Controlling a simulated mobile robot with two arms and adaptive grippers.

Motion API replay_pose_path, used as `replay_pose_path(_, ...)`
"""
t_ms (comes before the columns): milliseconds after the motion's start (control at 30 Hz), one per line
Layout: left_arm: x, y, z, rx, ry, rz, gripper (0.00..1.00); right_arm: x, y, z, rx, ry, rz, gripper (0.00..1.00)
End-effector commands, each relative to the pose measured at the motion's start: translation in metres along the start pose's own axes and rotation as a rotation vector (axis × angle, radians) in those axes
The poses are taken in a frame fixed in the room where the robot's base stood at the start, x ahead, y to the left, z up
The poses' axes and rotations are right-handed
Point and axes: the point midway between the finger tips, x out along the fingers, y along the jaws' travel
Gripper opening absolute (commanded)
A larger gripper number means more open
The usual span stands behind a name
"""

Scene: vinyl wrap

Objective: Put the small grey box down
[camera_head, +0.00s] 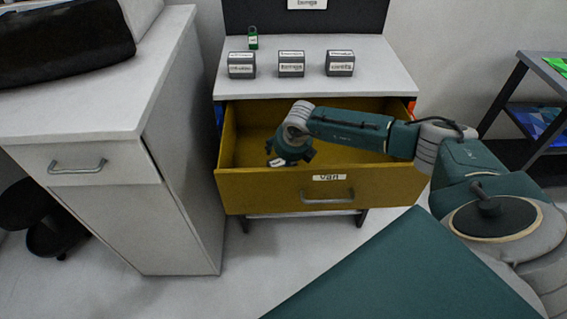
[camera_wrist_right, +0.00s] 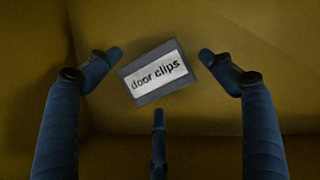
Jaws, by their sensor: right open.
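The small grey box (camera_wrist_right: 153,73) has a white label reading "door clips". In the right wrist view it lies slightly turned on the floor of the yellow drawer (camera_wrist_right: 210,20). My right gripper (camera_wrist_right: 161,54) is open, its fingers spread on both sides of the box and one below it, with gaps visible between fingers and box. In the head view my right gripper (camera_head: 290,155) reaches down into the open drawer (camera_head: 257,188), left of its middle, and I cannot make out the box there. My left gripper is not in view.
Three labelled grey boxes (camera_head: 291,64) and a small green bottle (camera_head: 253,38) stand on the white top (camera_head: 310,85) above the drawer. A white cabinet (camera_head: 130,100) stands close on the left. A dark shelf (camera_head: 540,75) is at the right. The drawer's right part looks empty.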

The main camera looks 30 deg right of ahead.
Motion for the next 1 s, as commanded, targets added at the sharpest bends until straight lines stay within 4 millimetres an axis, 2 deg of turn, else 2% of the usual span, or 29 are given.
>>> replay_pose_path(200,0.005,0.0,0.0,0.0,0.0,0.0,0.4,-0.038,-0.001,0.001,-0.002,-0.004,0.0,0.82)
replay_pose_path(400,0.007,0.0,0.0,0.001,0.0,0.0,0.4,-0.059,0.0,0.0,0.0,-0.002,0.0,0.82)
replay_pose_path(1000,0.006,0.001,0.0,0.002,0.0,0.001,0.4,-0.064,0.0,0.001,0.0,-0.001,0.0,0.82)
